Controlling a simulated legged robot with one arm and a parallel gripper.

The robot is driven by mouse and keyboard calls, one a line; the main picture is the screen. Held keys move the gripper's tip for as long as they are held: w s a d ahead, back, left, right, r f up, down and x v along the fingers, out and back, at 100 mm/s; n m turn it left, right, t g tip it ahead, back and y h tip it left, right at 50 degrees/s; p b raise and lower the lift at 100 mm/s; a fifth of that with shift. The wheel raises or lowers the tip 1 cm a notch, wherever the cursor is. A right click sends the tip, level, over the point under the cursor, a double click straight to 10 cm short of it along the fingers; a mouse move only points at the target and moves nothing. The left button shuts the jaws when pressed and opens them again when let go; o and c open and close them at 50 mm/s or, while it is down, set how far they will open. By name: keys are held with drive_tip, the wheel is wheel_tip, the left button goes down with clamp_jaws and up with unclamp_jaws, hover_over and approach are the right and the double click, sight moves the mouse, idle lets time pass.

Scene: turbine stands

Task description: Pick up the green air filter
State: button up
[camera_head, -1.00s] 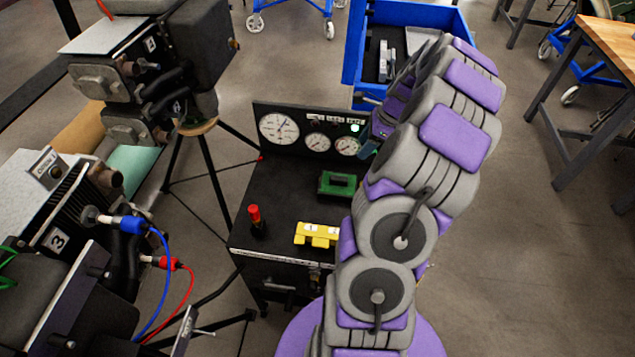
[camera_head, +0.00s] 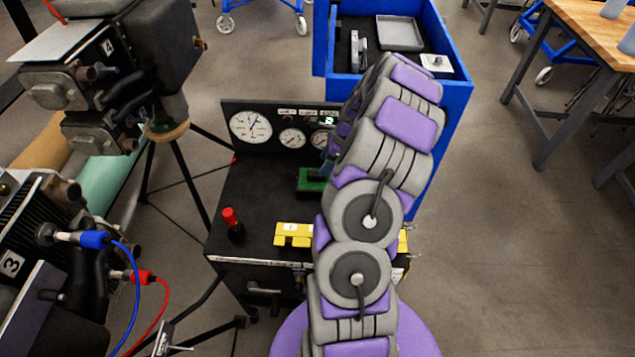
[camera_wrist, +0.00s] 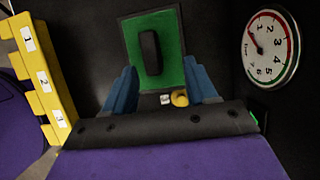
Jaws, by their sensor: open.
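The green air filter (camera_head: 308,181) lies on the black top of the gauge stand (camera_head: 262,190), partly hidden by my arm in the head view. In the wrist view the green air filter (camera_wrist: 170,66) shows as a green block with a dark oval handle. My gripper (camera_wrist: 163,88) is open, its two blue fingers apart on either side of the filter's lower part in the picture. Nothing is between the fingertips that I can see as held. I cannot tell the gap between the fingers and the filter. In the head view the gripper is mostly hidden behind my arm.
A yellow numbered block (camera_head: 293,235) sits near the front edge and also shows in the wrist view (camera_wrist: 42,83). A red-topped lever (camera_head: 232,222) stands left. Gauges (camera_head: 250,126) line the back panel. A blue bin (camera_head: 456,95) stands behind right.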

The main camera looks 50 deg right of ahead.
sight(316, 174)
drive_tip(key=f, duration=0.1)
drive_tip(key=a+f+b, duration=0.1)
drive_tip(key=w+a+f, duration=0.1)
drive_tip(key=f, duration=0.1)
drive_tip(key=shift+a+b, duration=0.25)
drive_tip(key=shift+b, duration=0.15)
drive_tip(key=shift+a, duration=0.2)
drive_tip(key=shift+d, duration=0.1)
drive_tip(key=shift+d+f, duration=0.15)
drive_tip(key=shift+d, duration=0.35)
drive_tip(key=c, duration=0.5)
drive_tip(key=shift+c, duration=0.5)
drive_tip(key=shift+a, duration=0.45)
clamp_jaws()
drive_tip(key=shift+d, duration=0.2)
